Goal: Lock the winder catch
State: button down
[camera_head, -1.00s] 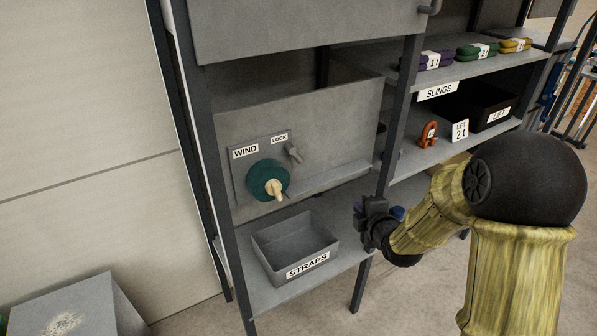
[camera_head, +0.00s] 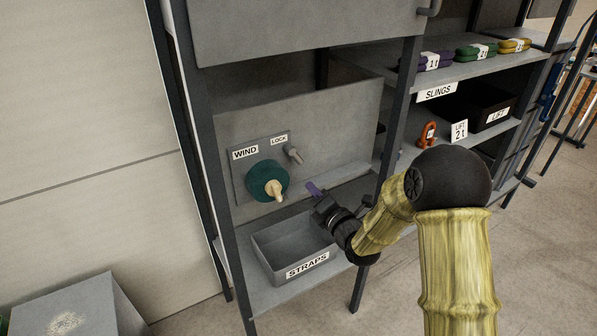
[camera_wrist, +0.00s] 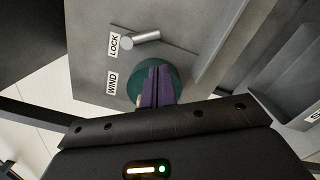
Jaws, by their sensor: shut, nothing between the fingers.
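The winder is a round green drum (camera_head: 266,181) with a cream crank knob (camera_head: 274,190), on a grey plate labelled WIND and LOCK. The catch is a small grey lever (camera_head: 293,154) below the LOCK label, up and right of the drum. In the wrist view the catch (camera_wrist: 140,39) shows as a grey pin standing off the plate, and the green drum (camera_wrist: 172,78) lies partly behind my fingers. My gripper (camera_head: 313,187), with purple fingers, is shut and empty, in front of the panel, right of the drum and below the catch. The fingertips (camera_wrist: 157,70) appear apart from the catch.
A grey STRAPS bin (camera_head: 262,250) stands on the lower shelf beneath my gripper. A dark rack post (camera_head: 394,120) rises to the right of the panel. Shelves with slings (camera_head: 477,50) and an orange shackle (camera_head: 427,134) are further right. A grey box (camera_head: 80,305) stands lower left.

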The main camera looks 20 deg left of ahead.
aim_at(295, 155)
jog(key=p+x, duration=0.3)
jog(key=x, duration=0.5)
jog(key=shift+w+a, duration=0.25)
jog(key=shift+a, duration=0.1)
jog(key=shift+f+b, duration=0.15)
jog(key=shift+b, duration=0.2)
